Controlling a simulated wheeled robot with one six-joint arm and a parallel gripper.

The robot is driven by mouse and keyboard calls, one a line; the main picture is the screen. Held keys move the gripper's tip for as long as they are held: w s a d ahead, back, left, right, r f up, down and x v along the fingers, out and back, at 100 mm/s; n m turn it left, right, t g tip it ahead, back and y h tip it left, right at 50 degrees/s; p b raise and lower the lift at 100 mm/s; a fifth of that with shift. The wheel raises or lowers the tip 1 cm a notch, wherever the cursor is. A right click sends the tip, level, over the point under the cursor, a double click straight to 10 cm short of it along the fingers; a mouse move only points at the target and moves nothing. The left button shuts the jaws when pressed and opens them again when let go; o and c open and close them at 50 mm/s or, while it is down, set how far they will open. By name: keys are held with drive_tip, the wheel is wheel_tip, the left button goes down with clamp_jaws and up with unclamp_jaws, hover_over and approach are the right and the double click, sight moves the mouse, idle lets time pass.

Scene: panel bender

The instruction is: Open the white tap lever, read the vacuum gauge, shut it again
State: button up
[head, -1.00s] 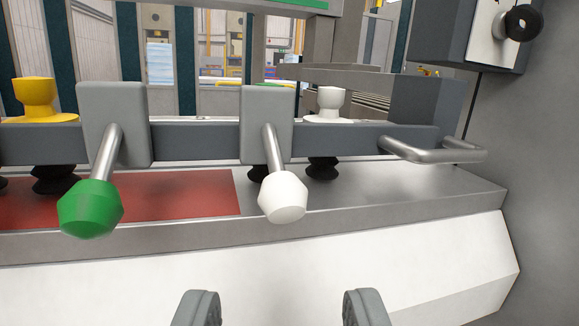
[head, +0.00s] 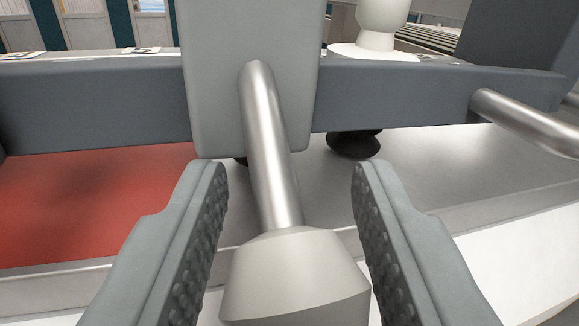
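The white tap lever has a metal rod (head: 270,150) that comes out of a grey block and slopes down towards me. It ends in a white knob (head: 295,278), cut off at the bottom of the view. My gripper (head: 291,175) is open, with one ridged finger on each side of the lever. The fingers are around the knob and lower rod, and a gap shows on both sides near the tips. Whether they touch the knob lower down I cannot tell. No vacuum gauge face can be made out.
The grey block (head: 215,70) sits on a dark grey beam (head: 90,105). A white fitting (head: 380,22) stands behind the beam, with a black suction cup (head: 354,144) below it. A metal handle (head: 525,120) juts out at right. A red sheet (head: 90,205) lies at left.

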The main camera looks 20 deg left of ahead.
clamp_jaws()
